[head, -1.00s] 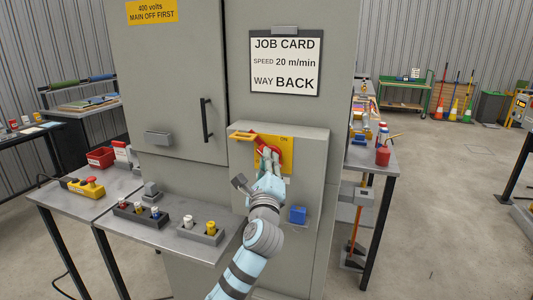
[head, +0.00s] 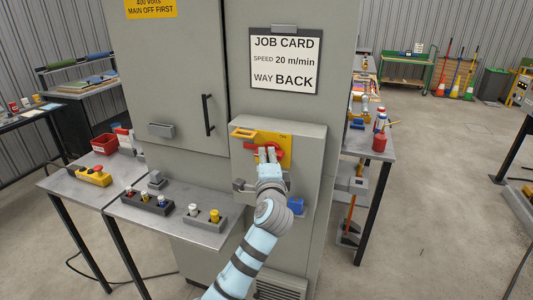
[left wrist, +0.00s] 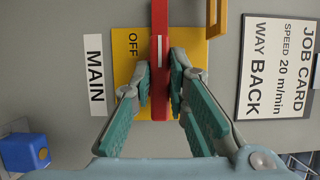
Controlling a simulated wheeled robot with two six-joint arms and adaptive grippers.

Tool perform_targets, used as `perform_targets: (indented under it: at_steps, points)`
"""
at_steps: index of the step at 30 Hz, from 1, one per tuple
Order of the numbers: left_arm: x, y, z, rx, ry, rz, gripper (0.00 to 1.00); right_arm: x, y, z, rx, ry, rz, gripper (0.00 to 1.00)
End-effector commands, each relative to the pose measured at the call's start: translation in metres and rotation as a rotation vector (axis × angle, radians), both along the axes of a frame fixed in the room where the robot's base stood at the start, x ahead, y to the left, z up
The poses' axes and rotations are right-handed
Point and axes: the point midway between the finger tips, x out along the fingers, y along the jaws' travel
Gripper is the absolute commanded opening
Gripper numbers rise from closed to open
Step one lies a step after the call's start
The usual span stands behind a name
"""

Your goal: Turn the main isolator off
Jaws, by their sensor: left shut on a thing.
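The main isolator's red handle (head: 262,150) lies about level across its yellow plate (head: 286,141) on the grey switch box (head: 313,150). In the left wrist view the red handle (left wrist: 160,85) runs between my fingers, beside the word OFF, and a MAIN label (left wrist: 95,75) is next to the plate. My left gripper (head: 267,155) is shut on the handle, one finger on each side, as the left wrist view (left wrist: 161,90) shows. The ON mark is on the plate's upper right. The handle's pivot is hidden by the fingers. My right gripper is not in view.
A yellow loop (head: 234,134) juts out beside the plate at upper left. A blue block (head: 295,206) is on the lower right of the box. A job card (head: 284,65) hangs above. A bench (head: 212,236) with fuse-like parts stands at left.

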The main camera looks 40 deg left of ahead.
Motion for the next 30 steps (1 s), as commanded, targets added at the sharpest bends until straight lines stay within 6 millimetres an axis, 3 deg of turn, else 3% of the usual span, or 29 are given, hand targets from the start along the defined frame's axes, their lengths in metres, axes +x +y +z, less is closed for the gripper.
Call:
perform_targets:
  at_steps: [15, 16, 20, 30]
  points:
    - [0.0, -0.0001, -0.001, -0.023, -0.007, 0.0, 0.0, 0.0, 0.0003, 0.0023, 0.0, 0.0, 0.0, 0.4]
    - [0.0, -0.0001, -0.001, -0.023, -0.007, 0.0, 0.17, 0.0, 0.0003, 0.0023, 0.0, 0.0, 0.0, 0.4]
    - [0.0, -0.0001, -0.0008, -0.023, -0.007, 0.0, 0.35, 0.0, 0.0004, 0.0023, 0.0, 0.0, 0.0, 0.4]
    - [-0.0031, -0.0037, -0.0006, -0.022, -0.008, -0.002, 0.35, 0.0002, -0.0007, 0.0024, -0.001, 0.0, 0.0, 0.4]
